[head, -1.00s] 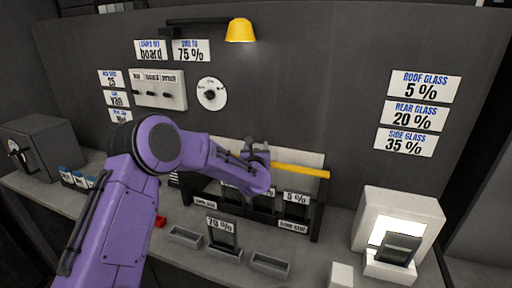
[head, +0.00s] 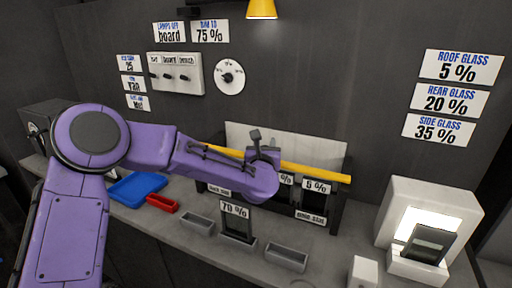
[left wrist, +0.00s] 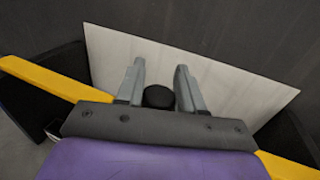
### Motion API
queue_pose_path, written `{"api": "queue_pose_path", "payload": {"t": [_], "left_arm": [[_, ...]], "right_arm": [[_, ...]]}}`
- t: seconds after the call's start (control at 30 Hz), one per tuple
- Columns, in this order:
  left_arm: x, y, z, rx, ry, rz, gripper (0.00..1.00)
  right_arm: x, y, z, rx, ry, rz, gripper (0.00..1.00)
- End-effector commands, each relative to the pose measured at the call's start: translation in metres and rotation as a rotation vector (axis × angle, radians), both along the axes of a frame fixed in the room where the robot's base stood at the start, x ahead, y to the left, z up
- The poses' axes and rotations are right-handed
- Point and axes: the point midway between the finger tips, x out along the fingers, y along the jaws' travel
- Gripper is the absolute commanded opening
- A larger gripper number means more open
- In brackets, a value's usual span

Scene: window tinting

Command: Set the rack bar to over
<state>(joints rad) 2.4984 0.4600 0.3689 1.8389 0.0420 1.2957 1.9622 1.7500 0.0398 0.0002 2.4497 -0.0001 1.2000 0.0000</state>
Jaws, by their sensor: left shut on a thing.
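The rack bar (head: 318,173) is a long yellow bar running across the upper front of the dark glass rack (head: 336,215). In the left wrist view the bar (left wrist: 50,78) shows on both sides of my gripper, its middle hidden. My left gripper (head: 262,150) is at the middle of the bar. In the left wrist view its two grey fingers (left wrist: 160,72) stand either side of a round black knob (left wrist: 158,97), shut on it. How the knob joins the bar is hidden. My right gripper is not in view.
A pale panel (head: 300,146) stands behind the bar. Labelled dark panes, including a 70 % one (head: 236,226), stand in front. Grey trays (head: 286,257), a red tray (head: 162,203) and a blue tray (head: 135,188) lie on the counter. A white lit box (head: 450,205) stands at right.

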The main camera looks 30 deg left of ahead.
Motion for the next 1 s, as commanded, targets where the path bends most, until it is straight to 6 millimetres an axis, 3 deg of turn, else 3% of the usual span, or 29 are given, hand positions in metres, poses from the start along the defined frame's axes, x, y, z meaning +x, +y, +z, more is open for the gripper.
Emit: {"api": "queue_pose_path", "payload": {"t": [0.17, 0.2, 0.23, 0.6, 1.0], "left_arm": [[-0.001, 0.001, -0.006, -0.002, 0.013, 0.001, 0.00], [-0.001, 0.001, -0.006, -0.001, 0.014, 0.001, 0.47], [-0.001, 0.001, -0.006, -0.001, 0.014, 0.001, 0.56], [-0.007, -0.001, -0.005, -0.003, 0.007, 0.002, 0.58], [-0.086, -0.033, -0.006, -0.003, 0.007, 0.000, 0.58]], "right_arm": [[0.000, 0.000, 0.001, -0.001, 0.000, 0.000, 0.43], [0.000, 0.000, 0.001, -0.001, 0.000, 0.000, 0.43], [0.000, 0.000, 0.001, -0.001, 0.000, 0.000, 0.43], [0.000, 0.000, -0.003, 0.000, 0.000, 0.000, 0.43], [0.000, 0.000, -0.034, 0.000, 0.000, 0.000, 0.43]]}}
